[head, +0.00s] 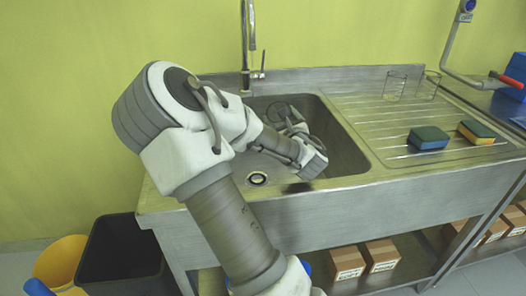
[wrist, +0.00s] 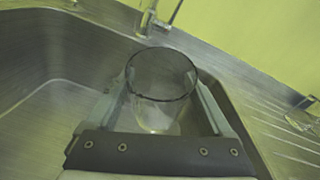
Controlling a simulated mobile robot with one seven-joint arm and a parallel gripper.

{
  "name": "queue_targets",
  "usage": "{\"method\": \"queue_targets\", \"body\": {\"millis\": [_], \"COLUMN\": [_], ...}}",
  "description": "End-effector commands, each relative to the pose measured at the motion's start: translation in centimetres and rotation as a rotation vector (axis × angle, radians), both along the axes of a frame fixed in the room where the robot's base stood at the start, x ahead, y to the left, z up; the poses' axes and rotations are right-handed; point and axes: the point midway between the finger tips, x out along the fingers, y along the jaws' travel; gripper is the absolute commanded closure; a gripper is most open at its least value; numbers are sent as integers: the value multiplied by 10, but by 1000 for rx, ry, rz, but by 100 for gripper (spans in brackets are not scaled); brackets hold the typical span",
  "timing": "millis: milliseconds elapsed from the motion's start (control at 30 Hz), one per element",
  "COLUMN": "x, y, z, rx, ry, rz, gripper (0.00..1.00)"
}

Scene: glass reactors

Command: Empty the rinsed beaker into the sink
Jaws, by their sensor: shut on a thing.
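A clear glass beaker (wrist: 161,82) is between the two fingers of my gripper (wrist: 163,100) in the wrist view. My gripper is shut on it, one finger on each side. The beaker's dark round rim shows at the top, and I cannot tell whether liquid is inside. In the head view my gripper (head: 288,124) is over the metal sink (head: 345,155), toward the back of the basin. There the beaker is mostly hidden by my arm, with only a faint round outline visible. The sink basin also shows in the wrist view (wrist: 45,125), with no visible water in it.
A tap (head: 247,50) rises behind the basin. Two glass beakers (head: 395,86) stand at the back of the ribbed drainboard (head: 365,110). Two sponges (head: 428,138) lie nearer its front. A black bin (head: 120,255) and a yellow bin (head: 60,265) stand on the floor at left.

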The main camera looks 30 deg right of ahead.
Motion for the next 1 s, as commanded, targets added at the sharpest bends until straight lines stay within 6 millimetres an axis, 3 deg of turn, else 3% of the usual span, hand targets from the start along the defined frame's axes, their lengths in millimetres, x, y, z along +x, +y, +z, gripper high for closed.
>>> {"method": "queue_targets", "body": {"millis": [300,767,1000], "x": [-12,-17,-18], "y": [18,23,26], "z": [34,77,112], "rx": [-174,-418,-536], "ry": [-125,-302,-380], "rz": [1,-1,0], "gripper": [74,74,74]}}
